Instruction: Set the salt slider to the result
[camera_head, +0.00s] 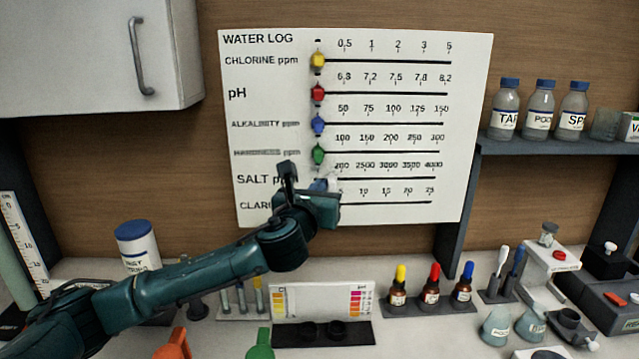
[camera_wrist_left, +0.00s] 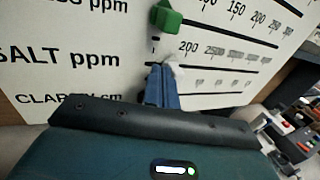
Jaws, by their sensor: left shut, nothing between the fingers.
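The water log board (camera_head: 470,60) hangs on the wall with rows of sliders on black tracks. Its salt row is marked from a partly covered left figure to 4000. A whitish knob (camera_head: 333,182), seemingly the salt slider, shows at the left end of that row, partly hidden by my left gripper (camera_head: 319,186). In the left wrist view, the blue fingers of my left gripper (camera_wrist_left: 161,86) are shut and empty, beside or against the whitish knob (camera_wrist_left: 177,72); contact is unclear. My right gripper is out of view.
The yellow (camera_head: 318,61), red (camera_head: 318,94), blue (camera_head: 318,125) and green (camera_head: 318,155) sliders stand at the left ends of their rows. Dropper bottles (camera_head: 430,292), a colour chart (camera_head: 350,302) and vials crowd the counter below. A shelf (camera_head: 560,146) with bottles is at right.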

